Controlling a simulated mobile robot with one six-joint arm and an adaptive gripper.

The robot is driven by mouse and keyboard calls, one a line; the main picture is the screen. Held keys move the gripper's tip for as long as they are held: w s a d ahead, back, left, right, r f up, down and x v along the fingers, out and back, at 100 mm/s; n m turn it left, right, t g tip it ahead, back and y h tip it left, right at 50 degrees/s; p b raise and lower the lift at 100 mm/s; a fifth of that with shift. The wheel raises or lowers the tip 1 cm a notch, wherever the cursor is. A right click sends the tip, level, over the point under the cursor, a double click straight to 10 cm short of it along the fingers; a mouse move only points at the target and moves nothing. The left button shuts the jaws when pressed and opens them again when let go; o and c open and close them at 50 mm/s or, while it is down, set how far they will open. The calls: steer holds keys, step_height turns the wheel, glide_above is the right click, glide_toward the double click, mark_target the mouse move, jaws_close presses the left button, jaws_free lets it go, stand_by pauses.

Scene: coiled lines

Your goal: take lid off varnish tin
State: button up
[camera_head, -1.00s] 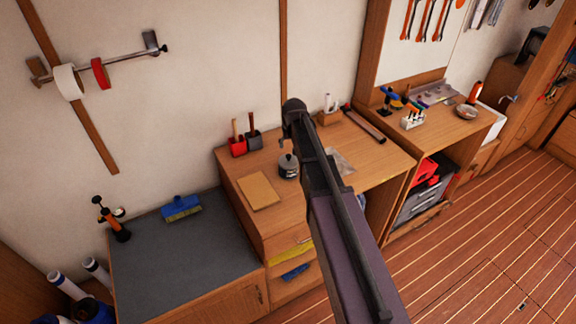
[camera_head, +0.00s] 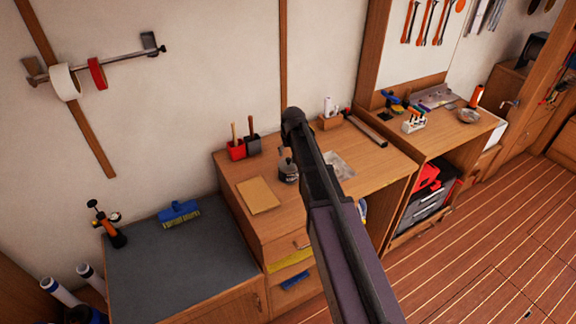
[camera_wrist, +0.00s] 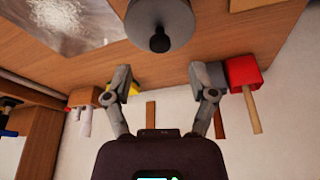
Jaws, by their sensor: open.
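The varnish tin (camera_head: 288,172) is a small grey tin with a knobbed lid, standing upright on the wooden bench. My arm hides part of it in the head view. In the wrist view the lid (camera_wrist: 160,16) shows as a grey disc at the top centre, with a dark round knob (camera_wrist: 160,43) facing the camera. My gripper (camera_wrist: 162,70) is open, its two fingers spread wide and nothing between them. The knob lies roughly midway between the fingers sideways, beyond their tips in the picture. My gripper's fingers are not clearly visible in the head view.
A red holder (camera_head: 236,150) and a dark holder (camera_head: 253,143) with handled tools stand behind the tin. A tan sheet (camera_head: 258,195) lies to its left. A clear shiny packet (camera_head: 340,165) lies to its right. The bench's front left is bare.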

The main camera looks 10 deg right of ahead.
mark_target(289, 159)
steer(key=shift+b+x, duration=2.4)
steer(key=shift+x, duration=0.2)
steer(key=shift+s, duration=0.1)
steer(key=c, duration=1)
